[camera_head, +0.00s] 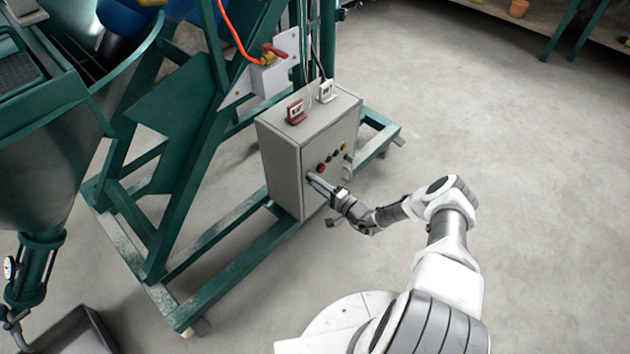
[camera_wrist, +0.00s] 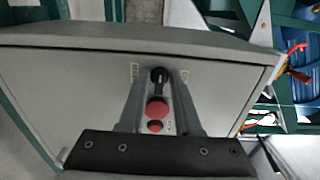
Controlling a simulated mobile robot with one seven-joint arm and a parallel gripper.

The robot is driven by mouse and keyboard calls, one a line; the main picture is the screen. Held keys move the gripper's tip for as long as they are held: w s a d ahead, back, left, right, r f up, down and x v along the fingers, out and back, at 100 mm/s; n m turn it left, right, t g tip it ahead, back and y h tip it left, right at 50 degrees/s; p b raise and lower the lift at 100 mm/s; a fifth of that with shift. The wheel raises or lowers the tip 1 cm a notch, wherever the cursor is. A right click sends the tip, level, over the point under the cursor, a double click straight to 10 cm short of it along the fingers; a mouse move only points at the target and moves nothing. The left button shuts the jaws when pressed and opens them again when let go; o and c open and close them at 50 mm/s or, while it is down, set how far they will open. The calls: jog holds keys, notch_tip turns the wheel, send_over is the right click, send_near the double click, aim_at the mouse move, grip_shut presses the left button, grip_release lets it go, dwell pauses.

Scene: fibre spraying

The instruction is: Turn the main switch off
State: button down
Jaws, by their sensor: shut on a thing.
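The main switch is a black rotary knob (camera_wrist: 159,75) on the front of a grey control box (camera_head: 279,150). In the wrist view the knob sits between my fingertips. My gripper (camera_wrist: 160,82) is shut on it, with one finger on each side. In the head view my gripper (camera_head: 312,178) reaches the box's front face from the right and hides the knob. Small printed labels stand on both sides of the knob, too small to read.
A large red button (camera_wrist: 157,107) and a smaller red button (camera_wrist: 155,126) lie in line with the knob, between my fingers. The box stands on a green steel frame (camera_head: 240,262). A red-handled valve (camera_head: 273,52) is above it. The floor to the right is clear.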

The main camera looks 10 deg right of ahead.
dwell(0.5)
jog(key=c, duration=0.9)
grip_release()
jog(key=p+v, duration=0.3)
jog(key=v, duration=1.4)
jog(key=shift+s+d+p, duration=0.15)
jog(key=shift+s+p, duration=0.05)
jog(key=shift+p, duration=0.1)
